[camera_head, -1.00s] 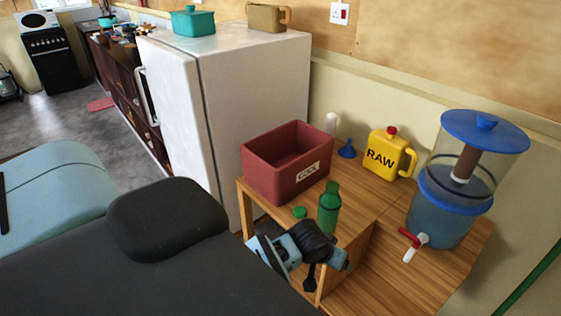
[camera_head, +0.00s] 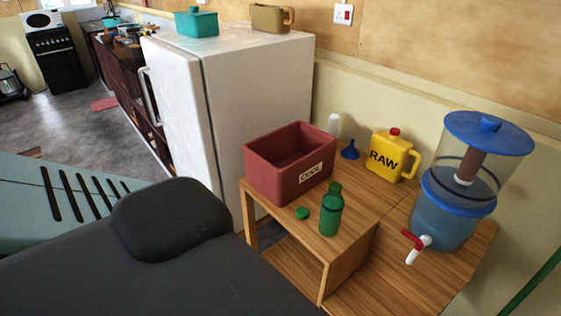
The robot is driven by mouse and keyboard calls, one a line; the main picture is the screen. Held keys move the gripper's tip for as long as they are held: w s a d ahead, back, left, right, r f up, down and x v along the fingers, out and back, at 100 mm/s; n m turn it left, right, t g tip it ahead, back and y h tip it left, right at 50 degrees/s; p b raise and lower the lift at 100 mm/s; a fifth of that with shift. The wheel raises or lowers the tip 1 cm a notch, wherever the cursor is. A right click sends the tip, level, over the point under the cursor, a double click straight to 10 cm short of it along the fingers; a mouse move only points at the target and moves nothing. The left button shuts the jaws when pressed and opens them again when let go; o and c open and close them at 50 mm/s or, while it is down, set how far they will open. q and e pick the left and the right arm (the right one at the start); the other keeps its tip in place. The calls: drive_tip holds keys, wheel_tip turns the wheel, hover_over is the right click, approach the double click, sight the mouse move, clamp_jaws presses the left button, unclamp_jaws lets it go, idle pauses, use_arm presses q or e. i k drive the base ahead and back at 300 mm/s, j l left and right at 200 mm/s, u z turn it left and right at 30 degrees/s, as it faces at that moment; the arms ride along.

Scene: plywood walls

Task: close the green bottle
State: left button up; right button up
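The green bottle (camera_head: 331,211) stands upright near the front edge of the wooden table, with no cap visible on its neck. A small green cap (camera_head: 302,213) lies on the table just left of the bottle, apart from it. Neither of my grippers is in view, and nothing touches the bottle or the cap.
A red crate (camera_head: 272,184) stands behind the cap. A blue funnel (camera_head: 350,151), a yellow RAW jug (camera_head: 384,160) and a water dispenser (camera_head: 441,222) with a red-handled tap are farther back and right. A white fridge (camera_head: 258,84) stands behind. Bare wooden tabletop (camera_head: 365,213) lies right of the bottle.

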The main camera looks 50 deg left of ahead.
sight(333, 202)
drive_tip(key=u, duration=1.3)
